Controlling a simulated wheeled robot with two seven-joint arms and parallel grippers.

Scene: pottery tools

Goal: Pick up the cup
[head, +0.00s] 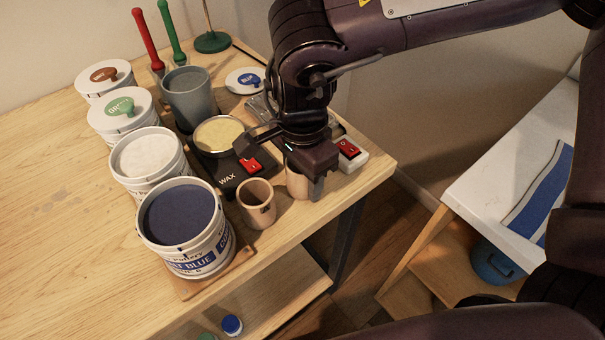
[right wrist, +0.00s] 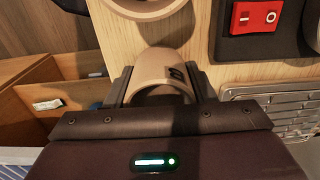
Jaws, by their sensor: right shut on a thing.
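A tan cup (head: 297,184) stands near the table's front right edge, mostly hidden under my right gripper (head: 306,186) in the head view. In the right wrist view the same cup (right wrist: 162,60) sits between the two fingers of my right gripper (right wrist: 159,76), one on each side, with a dark mark on its wall. The gripper is shut on it. I cannot tell whether its base is off the table. A second tan cup (head: 257,207) stands upright just left of it; part of its rim also shows in the right wrist view (right wrist: 143,9). My left gripper is not in view.
A blue glaze bucket (head: 190,262) and several white tubs stand left. A black wax heater with a red switch (head: 252,165) is behind the cups. A white box with a red switch (head: 350,155) is right of the gripper. Bare wooden table (head: 60,190) lies far left.

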